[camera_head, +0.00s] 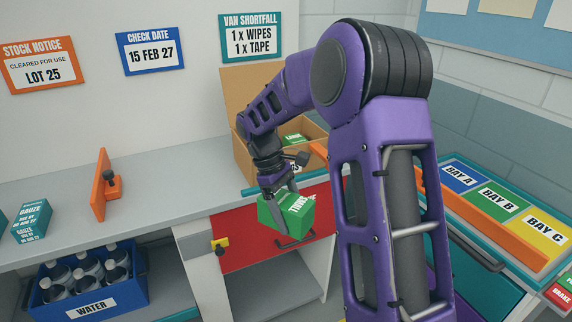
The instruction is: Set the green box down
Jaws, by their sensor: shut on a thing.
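The green box (297,210), with white lettering that is partly covered, is held in my gripper (280,194). It is tilted and appears to hang in front of the counter's red drawer front (245,247). My gripper's fingers are shut on the box from above. My purple arm reaches across the middle of the view and hides part of the counter and the space behind it. I cannot tell the exact gap between the box and the counter edge.
An open cardboard carton (241,150) holding a green box (293,139) stands on the grey counter (160,175). An orange bracket (104,186) and a teal gauze box (32,221) are at left. A blue water crate (127,289) sits below. Bay labels (497,200) lie at right. The counter's middle is clear.

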